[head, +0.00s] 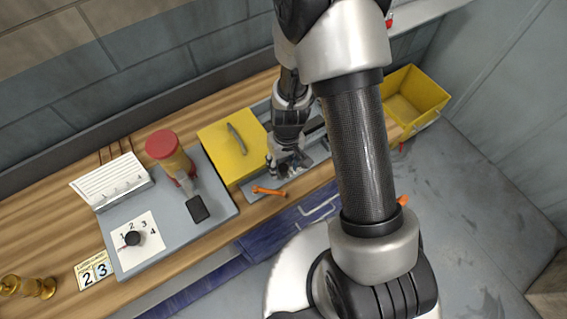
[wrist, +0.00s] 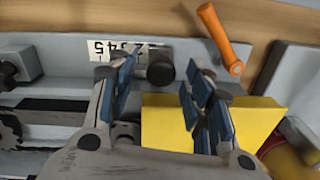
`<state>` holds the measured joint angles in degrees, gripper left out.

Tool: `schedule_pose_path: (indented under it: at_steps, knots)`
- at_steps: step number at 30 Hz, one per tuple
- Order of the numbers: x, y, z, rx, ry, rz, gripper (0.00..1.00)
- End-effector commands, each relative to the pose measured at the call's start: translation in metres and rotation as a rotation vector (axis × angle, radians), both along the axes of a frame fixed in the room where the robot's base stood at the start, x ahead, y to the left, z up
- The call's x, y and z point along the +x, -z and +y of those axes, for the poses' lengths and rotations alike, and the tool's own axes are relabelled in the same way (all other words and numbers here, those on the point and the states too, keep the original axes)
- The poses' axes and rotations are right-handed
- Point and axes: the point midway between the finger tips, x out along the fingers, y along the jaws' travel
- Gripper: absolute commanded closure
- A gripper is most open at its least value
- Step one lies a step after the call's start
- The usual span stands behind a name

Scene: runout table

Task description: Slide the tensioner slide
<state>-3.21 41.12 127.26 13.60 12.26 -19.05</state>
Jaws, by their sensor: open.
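A dark round knob (wrist: 160,70) stands at a white number strip (wrist: 118,50) on a grey rail in the wrist view; it appears to be the tensioner slide's knob. My gripper (wrist: 158,88) is open, with its blue-padded fingers on either side of the knob's place in the picture. I cannot tell whether either finger touches it. Nothing shows held between the fingers. In the head view my gripper (head: 288,166) is low over the grey fixture right of the yellow cover, and it hides the knob there.
An orange lever (head: 268,190) sticks out close to my gripper; it also shows in the wrist view (wrist: 222,38). The yellow cover (head: 222,140) with a handle is left of it. A grey panel (head: 215,222) carries a red-topped post and a dial. A yellow bin (head: 415,95) stands right.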

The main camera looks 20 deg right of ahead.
Motion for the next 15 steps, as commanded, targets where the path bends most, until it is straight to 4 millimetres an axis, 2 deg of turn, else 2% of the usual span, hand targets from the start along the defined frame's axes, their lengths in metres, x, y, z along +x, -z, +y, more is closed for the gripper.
schedule_pose_path:
  at_steps: [5,15]
  knots:
    - [0.002,-0.028,-0.001,0.0,-0.002,-0.006,0.54]
    - [0.002,-0.096,-0.005,0.0,0.001,-0.005,0.54]
